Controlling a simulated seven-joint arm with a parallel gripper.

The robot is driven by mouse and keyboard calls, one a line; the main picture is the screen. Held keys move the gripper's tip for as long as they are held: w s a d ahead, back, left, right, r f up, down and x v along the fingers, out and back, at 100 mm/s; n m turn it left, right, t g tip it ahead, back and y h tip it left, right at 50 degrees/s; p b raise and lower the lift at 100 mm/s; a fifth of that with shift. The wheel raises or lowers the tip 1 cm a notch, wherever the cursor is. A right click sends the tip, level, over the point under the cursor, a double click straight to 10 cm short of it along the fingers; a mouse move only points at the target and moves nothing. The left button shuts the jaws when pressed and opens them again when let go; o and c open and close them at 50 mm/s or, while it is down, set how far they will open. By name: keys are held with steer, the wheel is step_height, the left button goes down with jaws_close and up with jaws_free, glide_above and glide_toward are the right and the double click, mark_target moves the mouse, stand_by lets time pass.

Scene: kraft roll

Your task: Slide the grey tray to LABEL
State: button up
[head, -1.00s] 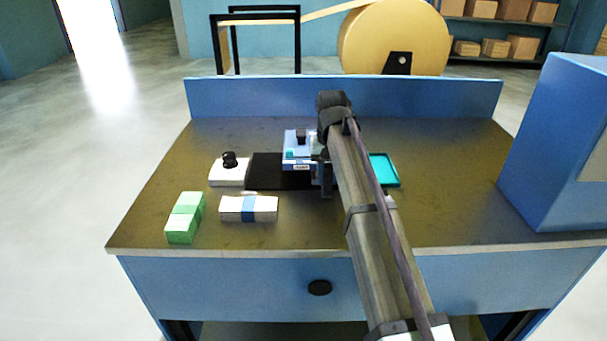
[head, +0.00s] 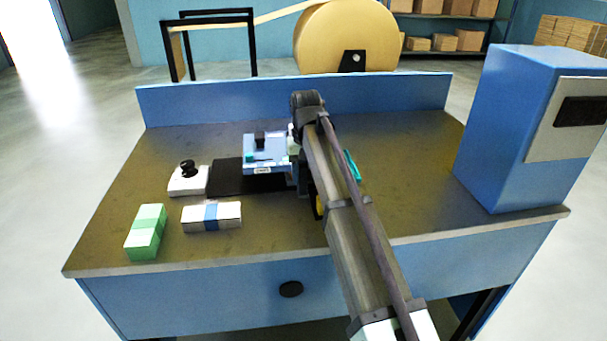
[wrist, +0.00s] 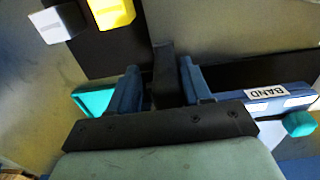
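My gripper (wrist: 167,88) reaches down over the bench, with its two blue fingers apart. A dark upright bar (wrist: 165,68) stands between them. It shows slim gaps on both sides, and I cannot tell if it is part of the tray. I cannot make out a grey tray for certain; my arm hides the spot under the gripper in the head view. A blue BAND station (head: 266,155) stands left of my gripper, and its label (wrist: 266,92) shows in the wrist view. No LABEL sign is readable. A teal tray (head: 353,167) is partly hidden behind my arm, to the right.
A black plate (head: 232,178), a white block with a black knob (head: 188,181), a banded white stack (head: 211,216) and a green stack (head: 146,231) lie left. White (wrist: 57,24) and yellow (wrist: 110,12) blocks sit near the gripper. A blue cabinet (head: 520,120) stands right.

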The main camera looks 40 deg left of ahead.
steer(key=shift+o, duration=0.2)
steer(key=shift+s+a+r, duration=0.1)
steer(key=shift+r, duration=0.4)
step_height(320, 180, up, 13)
steer(key=shift+f, duration=0.1)
stand_by(0.5)
